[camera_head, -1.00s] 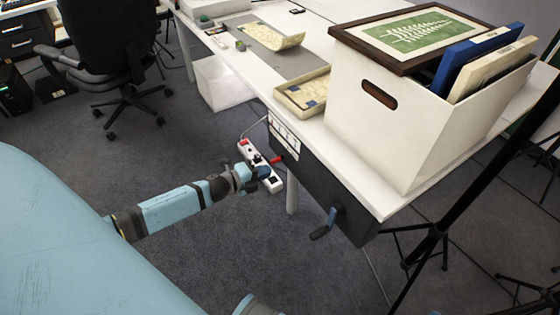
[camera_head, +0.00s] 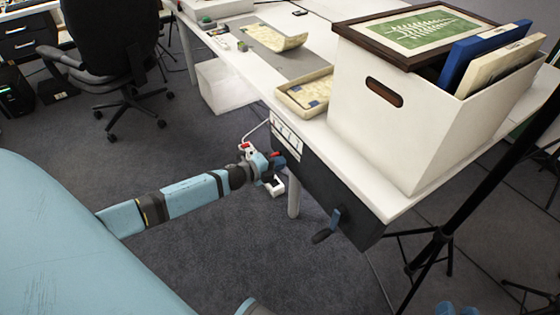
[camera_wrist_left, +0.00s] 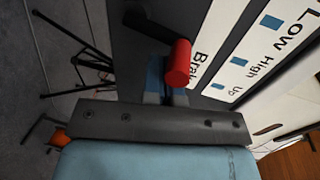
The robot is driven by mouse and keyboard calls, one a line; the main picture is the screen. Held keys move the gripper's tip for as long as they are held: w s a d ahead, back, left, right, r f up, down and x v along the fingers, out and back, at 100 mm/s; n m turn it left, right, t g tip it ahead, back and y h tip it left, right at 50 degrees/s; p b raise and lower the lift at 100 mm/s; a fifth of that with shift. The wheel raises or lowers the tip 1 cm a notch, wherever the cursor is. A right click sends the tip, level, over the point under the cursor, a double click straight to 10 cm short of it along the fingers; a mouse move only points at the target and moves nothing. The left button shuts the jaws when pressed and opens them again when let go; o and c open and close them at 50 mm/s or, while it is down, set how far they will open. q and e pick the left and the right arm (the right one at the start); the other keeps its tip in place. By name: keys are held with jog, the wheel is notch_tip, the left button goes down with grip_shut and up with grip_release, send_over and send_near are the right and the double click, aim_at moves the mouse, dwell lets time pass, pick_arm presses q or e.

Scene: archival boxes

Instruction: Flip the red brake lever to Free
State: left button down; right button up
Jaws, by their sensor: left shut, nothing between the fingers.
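The red brake lever (camera_wrist_left: 178,65) sticks out from the dark panel in the left wrist view, beside the white label reading "Brak", its end cut off. My left gripper (camera_head: 279,161) is at the panel's left end, shut and empty. In the left wrist view its fingers (camera_wrist_left: 154,84) are just beside and partly behind the lever; I cannot tell whether they touch it. My right gripper does not show. The lever's setting cannot be read.
The dark panel (camera_head: 318,184) hangs under the white table edge, with a crank handle (camera_head: 328,226) at its right. A large white box (camera_head: 385,137) stands on the table above. Tripod legs (camera_head: 447,241) stand at right.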

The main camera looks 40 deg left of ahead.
pick_arm(q)
jog(key=shift+w+a, duration=0.2)
jog(key=shift+a, duration=0.35)
jog(key=shift+w+a, duration=0.2)
jog(key=shift+a, duration=0.3)
jog(key=s+p, duration=0.1)
jog(key=s, duration=0.6)
jog(key=shift+s+a+p, duration=0.15)
jog(key=shift+a+p, duration=0.2)
